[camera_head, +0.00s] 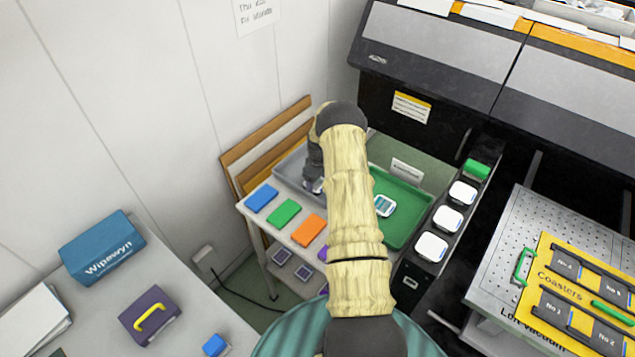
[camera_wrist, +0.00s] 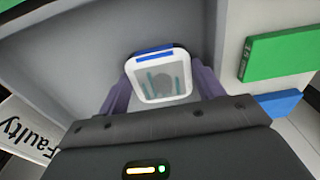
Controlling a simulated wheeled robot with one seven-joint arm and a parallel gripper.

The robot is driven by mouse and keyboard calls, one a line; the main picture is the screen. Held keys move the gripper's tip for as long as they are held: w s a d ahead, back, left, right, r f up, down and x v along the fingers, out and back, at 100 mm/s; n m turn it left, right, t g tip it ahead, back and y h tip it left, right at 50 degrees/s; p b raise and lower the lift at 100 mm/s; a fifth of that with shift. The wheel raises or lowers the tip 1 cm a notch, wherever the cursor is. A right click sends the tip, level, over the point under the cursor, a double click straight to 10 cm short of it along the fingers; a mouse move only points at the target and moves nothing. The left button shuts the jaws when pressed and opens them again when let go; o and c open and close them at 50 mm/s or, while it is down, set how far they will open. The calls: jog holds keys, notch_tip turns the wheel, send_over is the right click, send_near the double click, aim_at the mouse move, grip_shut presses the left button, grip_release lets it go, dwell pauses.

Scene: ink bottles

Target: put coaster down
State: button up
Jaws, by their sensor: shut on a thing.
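My gripper (camera_wrist: 160,80) is shut on a white, rounded-square coaster (camera_wrist: 163,86) with a blue strip along one edge and a grey, marked face. Its two purple fingers are on either side of it. In the head view my gripper (camera_head: 314,186) is over the grey tray (camera_head: 287,170) at the back left of the small table, largely hidden by my arm. The wrist view shows the tray's grey wall (camera_wrist: 75,50) around the coaster and a "Faulty" label (camera_wrist: 27,132) beside it. I cannot tell whether the coaster touches the tray floor.
A green tray (camera_head: 412,203) to the right holds another white coaster (camera_head: 384,205). Blue (camera_head: 261,198), green (camera_head: 285,212) and orange (camera_head: 309,230) blocks line the table's front. White-topped bottles (camera_head: 448,219) stand in a black rack further right.

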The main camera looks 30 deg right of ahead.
aim_at(320, 185)
jog(key=shift+s+a+f, duration=0.1)
jog(key=shift+f, duration=0.3)
jog(key=o, duration=0.8)
jog(key=shift+s, duration=0.1)
jog(key=shift+o, duration=0.4)
jog(key=shift+f, duration=0.15)
jog(key=shift+a, duration=0.1)
jog(key=shift+r+p, duration=0.45)
jog(key=shift+r, duration=0.2)
notch_tip(320, 185, up, 12)
jog(key=b, duration=0.3)
jog(key=shift+d, duration=0.3)
